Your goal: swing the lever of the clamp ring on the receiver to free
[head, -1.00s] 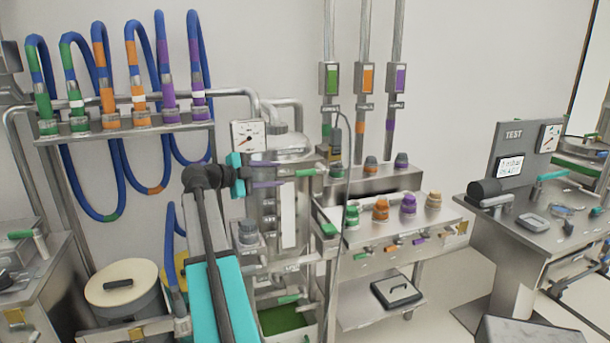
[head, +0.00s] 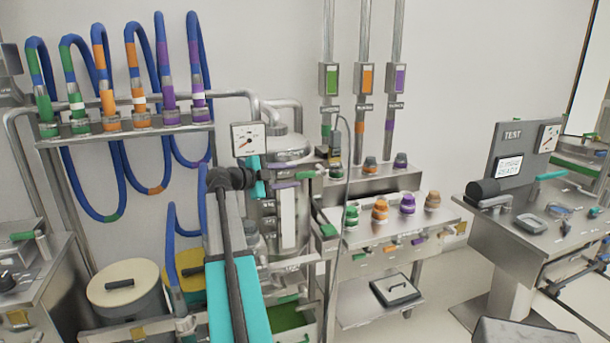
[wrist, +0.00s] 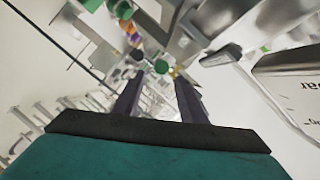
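The receiver (head: 302,225) is the upright steel vessel at the centre of the head view, with a domed lid and a white strip on its front.
A gauge (head: 249,139) stands just left of the receiver top. A thin hose (head: 345,215) hangs to its right, before a bench (head: 370,228) with coloured fittings. A green-floored bin (head: 290,318) is below. A test stand (head: 520,215) is further right.

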